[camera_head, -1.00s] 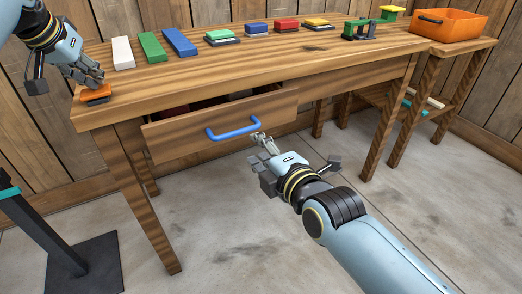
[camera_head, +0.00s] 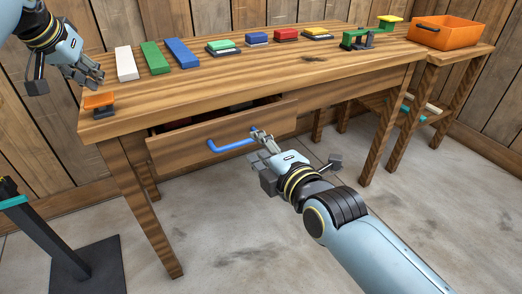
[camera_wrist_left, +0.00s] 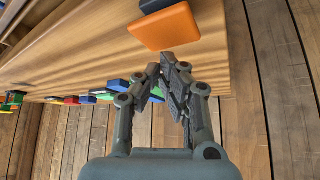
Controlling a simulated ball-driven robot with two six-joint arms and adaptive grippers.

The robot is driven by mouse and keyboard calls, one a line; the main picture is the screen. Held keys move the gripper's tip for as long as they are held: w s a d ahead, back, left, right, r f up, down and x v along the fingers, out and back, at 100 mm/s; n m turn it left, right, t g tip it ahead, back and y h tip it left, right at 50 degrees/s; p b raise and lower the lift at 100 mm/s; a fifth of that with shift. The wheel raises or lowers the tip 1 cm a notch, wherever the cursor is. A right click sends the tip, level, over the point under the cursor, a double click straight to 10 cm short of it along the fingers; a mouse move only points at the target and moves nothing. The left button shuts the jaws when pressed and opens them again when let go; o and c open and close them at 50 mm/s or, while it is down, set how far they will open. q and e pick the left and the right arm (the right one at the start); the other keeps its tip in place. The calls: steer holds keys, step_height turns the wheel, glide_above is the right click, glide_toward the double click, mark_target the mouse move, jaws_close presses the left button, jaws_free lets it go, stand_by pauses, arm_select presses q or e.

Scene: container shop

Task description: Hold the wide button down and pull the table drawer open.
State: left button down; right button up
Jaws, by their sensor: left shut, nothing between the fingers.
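The wide button (camera_head: 98,100) has an orange cap on a dark base at the table's left front corner. Its cap shows in the wrist view (camera_wrist_left: 166,27), just beyond the fingertips. My left gripper (camera_head: 98,82) is shut and empty behind the button, seemingly apart from it. The cap stands clear above its base. The table drawer (camera_head: 190,150) is partly open, with a blue handle (camera_head: 230,146). My right gripper (camera_head: 258,133) is at the handle's right end, its fingers overlapping it in the picture. Whether they grip it is unclear.
White (camera_head: 126,64), green (camera_head: 154,57) and blue (camera_head: 182,52) blocks lie on the table, with several smaller coloured items beyond. An orange bin (camera_head: 444,36) stands on the right side table. A black stand (camera_head: 55,235) is at lower left.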

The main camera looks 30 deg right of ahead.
arm_select(q)
steer(key=shift+r+p, duration=1.6)
steer(key=shift+r, duration=0.35)
steer(key=shift+f, duration=0.1)
